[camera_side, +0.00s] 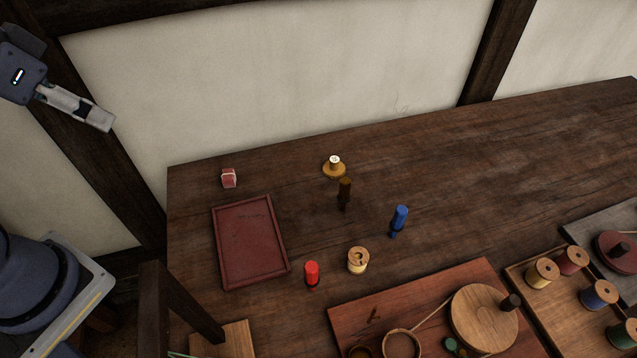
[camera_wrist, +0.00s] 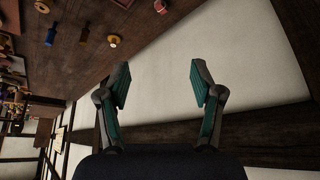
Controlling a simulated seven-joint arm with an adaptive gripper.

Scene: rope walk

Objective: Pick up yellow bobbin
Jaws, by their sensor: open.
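A yellow bobbin (camera_side: 357,261), a wooden spool with pale yellow thread, stands upright on the bare table. A bobbin (camera_wrist: 41,7), probably the same one, shows at the top left edge of the wrist view. My gripper (camera_wrist: 159,80) is open and empty, with the pale wall behind its fingers. In the side view my gripper (camera_side: 100,118) is high at the upper left, far from the bobbin.
Near the yellow bobbin stand a red peg (camera_side: 312,274), a blue peg (camera_side: 399,219) and a dark brown peg (camera_side: 344,194). A crate (camera_side: 519,283) holds several bobbins.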

